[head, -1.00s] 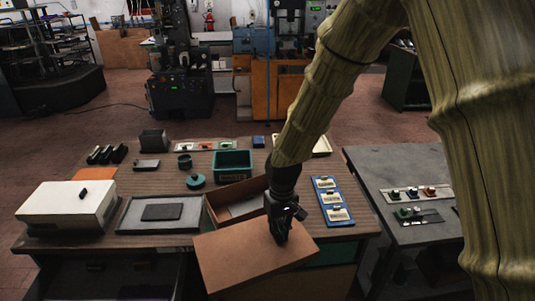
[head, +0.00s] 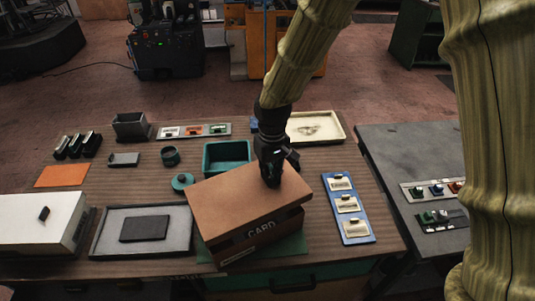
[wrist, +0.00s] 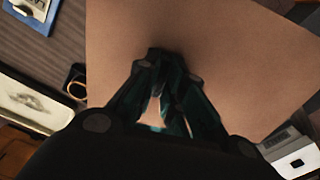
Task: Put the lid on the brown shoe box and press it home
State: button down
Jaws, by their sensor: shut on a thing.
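The brown lid (head: 235,200) lies over the top of the brown shoe box (head: 262,240), whose front wall reads "CARD". The lid hides the inside of the box. I cannot tell whether the lid rests on the rim all round or hovers just above it. My gripper (head: 271,182) points down at the lid's right-hand part and is shut on the lid's handle, which the fingers hide. In the wrist view the lid (wrist: 200,45) fills the upper middle, with my gripper's fingers (wrist: 165,115) over it.
The box stands on a green mat (head: 294,248). To its left are a grey tray (head: 180,244) and a white box (head: 35,222); to its right is a blue card board (head: 358,228). Behind stand a teal bin (head: 214,166) and a cream tray (head: 333,135).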

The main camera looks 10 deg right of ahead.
jog(key=shift+w+f, duration=0.1)
jog(key=shift+w, duration=0.25)
jog(key=shift+s+f+b, duration=0.2)
jog(key=shift+s+b, duration=0.4)
jog(key=shift+s, duration=0.35)
jog(key=shift+s+f+b, duration=0.2)
jog(key=shift+s+b, duration=0.35)
jog(key=shift+s, duration=0.35)
jog(key=shift+f, duration=0.2)
jog(key=w+f, duration=0.2)
jog(key=shift+w+f+b, duration=0.1)
jog(key=shift+w+b, duration=0.25)
jog(key=shift+b, duration=0.05)
jog(key=shift+w+f, duration=0.1)
jog(key=shift+w, duration=0.25)
jog(key=shift+s+r, duration=0.35)
jog(key=shift+s, duration=0.25)
jog(key=shift+s+r, duration=0.3)
jog(key=shift+s, duration=0.25)
jog(key=shift+w+a+f, duration=0.1)
jog(key=shift+w+f, duration=0.65)
jog(key=shift+w, duration=0.15)
jog(key=shift+s, duration=0.1)
